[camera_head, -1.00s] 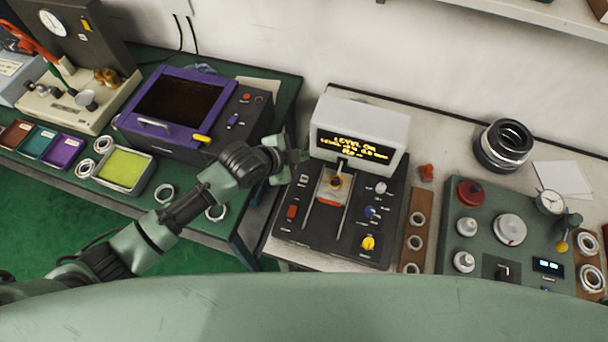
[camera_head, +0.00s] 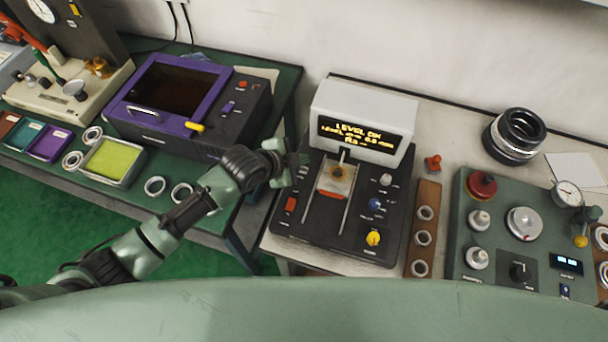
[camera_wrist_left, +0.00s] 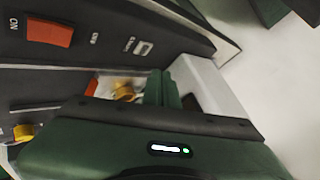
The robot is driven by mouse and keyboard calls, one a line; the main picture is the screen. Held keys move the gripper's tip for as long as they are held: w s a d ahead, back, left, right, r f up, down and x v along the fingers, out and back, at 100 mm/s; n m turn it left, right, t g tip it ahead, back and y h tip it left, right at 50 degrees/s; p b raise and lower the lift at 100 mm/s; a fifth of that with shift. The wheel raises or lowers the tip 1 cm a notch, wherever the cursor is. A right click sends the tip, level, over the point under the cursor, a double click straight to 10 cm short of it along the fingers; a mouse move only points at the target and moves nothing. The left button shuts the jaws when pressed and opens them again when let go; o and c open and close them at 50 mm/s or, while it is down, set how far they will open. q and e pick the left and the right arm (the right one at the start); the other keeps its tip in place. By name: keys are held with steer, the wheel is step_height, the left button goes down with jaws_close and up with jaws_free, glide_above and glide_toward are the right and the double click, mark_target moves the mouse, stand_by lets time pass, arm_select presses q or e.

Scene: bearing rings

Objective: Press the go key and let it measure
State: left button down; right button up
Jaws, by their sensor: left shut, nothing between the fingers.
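The black measuring unit (camera_head: 325,228) stands on the pale bench, with a white display housing (camera_head: 368,106) at its back. The lit screen (camera_head: 355,132) reads "LEVEL OK" with smaller lines below. A brass-coloured part (camera_head: 339,173) sits on the unit's central stage, under a probe. My left gripper (camera_head: 301,160) is shut and empty, at the unit's back-left corner beside the screen. In the left wrist view its fingers (camera_wrist_left: 160,88) point toward the stage. A small pale key (camera_wrist_left: 143,47) with an unreadable label and a red ON switch (camera_wrist_left: 49,33) show there. I cannot tell whether the fingers touch anything. My right gripper is out of view.
A wooden strip with rings (camera_head: 423,228) and a red knobbed piece (camera_head: 432,163) lie right of the unit. A green control box (camera_head: 500,250) stands further right. A purple-framed machine (camera_head: 180,105) and a yellow-green tray (camera_head: 112,162) occupy the left bench.

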mark_target(301, 172)
arm_select(q)
steer(key=shift+f+b, duration=0.35)
steer(key=shift+f, duration=0.7)
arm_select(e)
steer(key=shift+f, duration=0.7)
arm_select(q)
steer(key=shift+f, duration=0.1)
stand_by(0.4)
steer(key=shift+f, duration=0.3)
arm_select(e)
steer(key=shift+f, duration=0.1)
arm_select(q)
steer(key=shift+f+b, duration=0.3)
steer(key=shift+f, duration=0.05)
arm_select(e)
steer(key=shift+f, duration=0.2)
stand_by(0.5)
arm_select(q)
steer(key=shift+r+p, duration=0.75)
steer(key=shift+p, duration=0.05)
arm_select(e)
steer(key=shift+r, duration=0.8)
arm_select(q)
step_height(301, 172, up, 5)
steer(key=p, duration=0.5)
steer(key=shift+r, duration=0.1)
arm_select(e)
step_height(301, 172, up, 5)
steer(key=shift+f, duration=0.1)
